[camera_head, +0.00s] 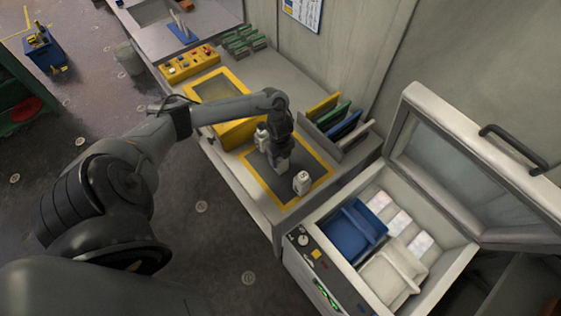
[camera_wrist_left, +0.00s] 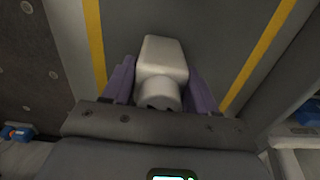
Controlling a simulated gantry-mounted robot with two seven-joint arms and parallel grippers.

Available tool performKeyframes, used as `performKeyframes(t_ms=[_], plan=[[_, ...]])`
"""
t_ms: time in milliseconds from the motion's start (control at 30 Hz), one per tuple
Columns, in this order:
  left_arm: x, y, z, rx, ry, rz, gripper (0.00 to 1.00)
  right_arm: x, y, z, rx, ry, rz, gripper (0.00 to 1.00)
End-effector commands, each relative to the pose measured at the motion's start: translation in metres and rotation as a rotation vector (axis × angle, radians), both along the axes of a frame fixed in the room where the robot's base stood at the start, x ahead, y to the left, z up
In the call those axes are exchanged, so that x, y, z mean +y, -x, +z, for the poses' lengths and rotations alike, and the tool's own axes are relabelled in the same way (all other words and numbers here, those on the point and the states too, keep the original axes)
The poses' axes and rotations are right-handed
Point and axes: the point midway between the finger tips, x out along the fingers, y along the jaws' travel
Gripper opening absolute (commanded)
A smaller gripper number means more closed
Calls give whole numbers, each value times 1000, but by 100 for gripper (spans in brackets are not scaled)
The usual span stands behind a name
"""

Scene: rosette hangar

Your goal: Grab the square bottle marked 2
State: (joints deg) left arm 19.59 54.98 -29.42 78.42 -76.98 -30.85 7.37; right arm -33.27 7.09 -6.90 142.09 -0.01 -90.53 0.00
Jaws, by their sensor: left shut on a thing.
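My left gripper (camera_head: 281,164) is over the dark, yellow-edged mat (camera_head: 318,165) on the bench, pointing down. In the left wrist view the purple fingers of the left gripper (camera_wrist_left: 160,78) are shut on a white square bottle (camera_wrist_left: 162,52), one finger on each side. My right gripper is not in view.
An open-lidded chest (camera_head: 345,275) with a blue bin (camera_head: 352,232) and a pale bin stands at right. Coloured upright panels (camera_head: 344,126) line the bench's back right. A yellow box (camera_head: 240,132) is left of the mat. The mat's near corner is clear.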

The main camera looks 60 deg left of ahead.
Motion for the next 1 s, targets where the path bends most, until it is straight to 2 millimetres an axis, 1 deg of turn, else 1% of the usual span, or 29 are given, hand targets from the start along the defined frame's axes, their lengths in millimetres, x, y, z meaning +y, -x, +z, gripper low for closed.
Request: performKeyframes(t_ms=[33, 67, 267, 367, 467, 567, 700, 733, 800, 1000], plan=[[0, 0, 0, 0, 0, 0, 23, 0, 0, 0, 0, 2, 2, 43], [0, 0, 1, -1, 0, 0, 20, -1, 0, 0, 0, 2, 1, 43], [0, 0, 1, -1, 0, 0, 20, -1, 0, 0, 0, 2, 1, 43], [0, -1, 5, -2, 0, 0, 20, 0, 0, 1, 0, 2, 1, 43], [1, -2, 15, -5, -1, -1, 20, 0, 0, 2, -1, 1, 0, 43], [1, -2, 31, -5, -1, -2, 20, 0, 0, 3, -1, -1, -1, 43], [1, -1, 55, -5, -2, -2, 20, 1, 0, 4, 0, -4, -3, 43], [1, -2, 65, -6, -3, -2, 20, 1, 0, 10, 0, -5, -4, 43], [1, -2, 76, -5, -3, -2, 20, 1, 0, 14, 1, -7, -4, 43], [1, -2, 97, -4, -2, -1, 20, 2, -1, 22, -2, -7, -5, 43]])
